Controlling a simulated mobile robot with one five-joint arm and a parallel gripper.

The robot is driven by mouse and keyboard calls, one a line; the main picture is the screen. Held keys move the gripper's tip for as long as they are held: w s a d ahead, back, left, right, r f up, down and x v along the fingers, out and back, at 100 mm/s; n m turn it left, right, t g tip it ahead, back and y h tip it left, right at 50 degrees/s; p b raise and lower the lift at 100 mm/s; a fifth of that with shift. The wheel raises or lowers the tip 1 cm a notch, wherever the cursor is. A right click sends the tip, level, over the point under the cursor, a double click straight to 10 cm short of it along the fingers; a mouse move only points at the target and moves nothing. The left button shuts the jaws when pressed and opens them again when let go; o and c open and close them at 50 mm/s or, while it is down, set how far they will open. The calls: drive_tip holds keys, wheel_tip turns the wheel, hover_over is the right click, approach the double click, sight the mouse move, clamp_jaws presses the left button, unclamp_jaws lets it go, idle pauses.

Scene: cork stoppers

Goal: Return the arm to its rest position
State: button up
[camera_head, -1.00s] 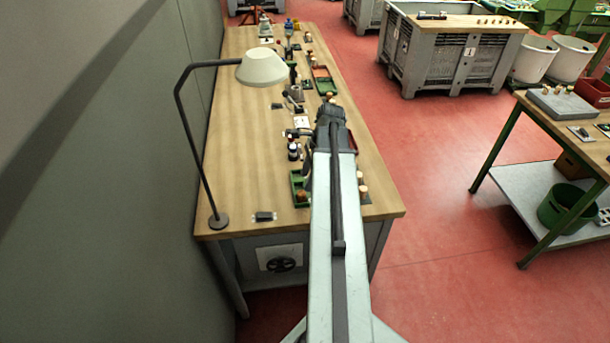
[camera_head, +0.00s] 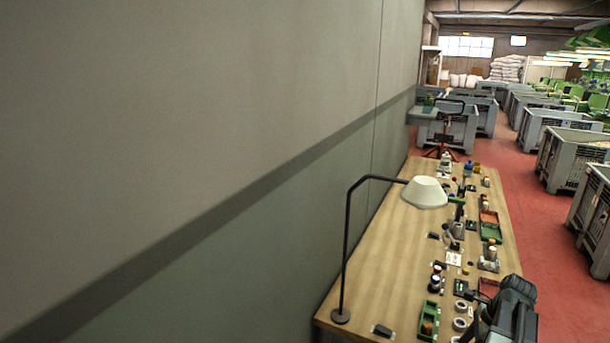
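My arm's dark end part (camera_head: 512,312) shows at the bottom right of the head view, over or beside the right edge of the wooden workbench (camera_head: 385,270). The gripper's fingertips cannot be made out, so whether it is open, shut or holding anything does not show. The rest of the arm is out of the frame.
A desk lamp (camera_head: 425,192) with a white shade stands on the bench's left side. A grey wall fills the left.

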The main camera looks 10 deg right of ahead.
drive_tip(key=w+a+n, duration=0.3)
drive_tip(key=w+a, duration=0.5)
drive_tip(key=a, duration=0.5)
drive_tip(key=a+n+g+h, duration=0.1)
drive_tip(key=a+n+h, duration=0.1)
drive_tip(key=a+n, duration=2)
drive_tip(key=w+a+f, duration=0.1)
drive_tip(key=a, duration=0.3)
drive_tip(key=shift+a+g+h, duration=0.3)
drive_tip(key=shift+a+g, duration=0.1)
